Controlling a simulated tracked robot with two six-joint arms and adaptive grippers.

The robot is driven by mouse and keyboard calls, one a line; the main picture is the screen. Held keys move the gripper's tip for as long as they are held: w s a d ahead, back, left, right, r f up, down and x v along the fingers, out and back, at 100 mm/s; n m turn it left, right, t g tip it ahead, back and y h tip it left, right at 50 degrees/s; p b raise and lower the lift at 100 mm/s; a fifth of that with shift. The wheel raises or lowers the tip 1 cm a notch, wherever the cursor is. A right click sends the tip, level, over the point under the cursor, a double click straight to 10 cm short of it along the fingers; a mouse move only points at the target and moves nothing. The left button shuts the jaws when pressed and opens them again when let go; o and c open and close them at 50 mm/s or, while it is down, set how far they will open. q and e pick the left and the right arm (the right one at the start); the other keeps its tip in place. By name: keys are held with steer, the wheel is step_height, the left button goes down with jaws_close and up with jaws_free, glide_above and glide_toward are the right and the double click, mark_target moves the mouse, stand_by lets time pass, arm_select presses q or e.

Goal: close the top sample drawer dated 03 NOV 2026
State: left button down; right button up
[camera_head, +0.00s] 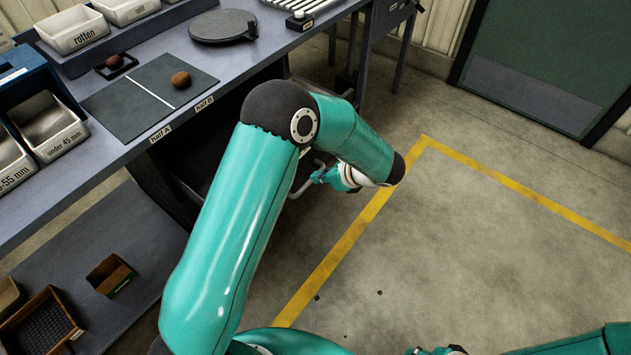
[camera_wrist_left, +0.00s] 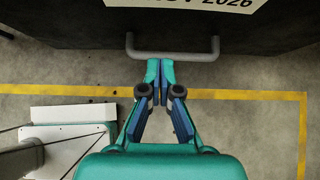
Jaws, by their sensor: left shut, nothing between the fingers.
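The sample drawer shows in the left wrist view as a dark front (camera_wrist_left: 80,25) with a white label (camera_wrist_left: 200,3), cut off at the top, on which "2026" is readable. Its grey bar handle (camera_wrist_left: 172,56) sits below the label. In the head view the handle (camera_head: 303,187) shows beside my arm, which hides most of the drawer; how far it stands open I cannot tell. My left gripper (camera_head: 318,177) is shut and empty, its fingertips (camera_wrist_left: 160,66) close to the handle; contact is unclear. My right gripper (camera_head: 436,351) is only partly visible at the bottom edge.
The grey bench (camera_head: 235,60) carries a dark mat (camera_head: 130,105) with a potato (camera_head: 181,80), a round black plate (camera_head: 222,26) and white bins (camera_head: 72,33). A lower shelf (camera_head: 130,235) holds small boxes.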

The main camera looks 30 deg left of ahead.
mark_target(295, 181)
arm_select(q)
steer(key=p+x, duration=0.1)
steer(key=x, duration=0.7)
steer(key=shift+a+f, duration=0.15)
steer(key=shift+f, duration=0.15)
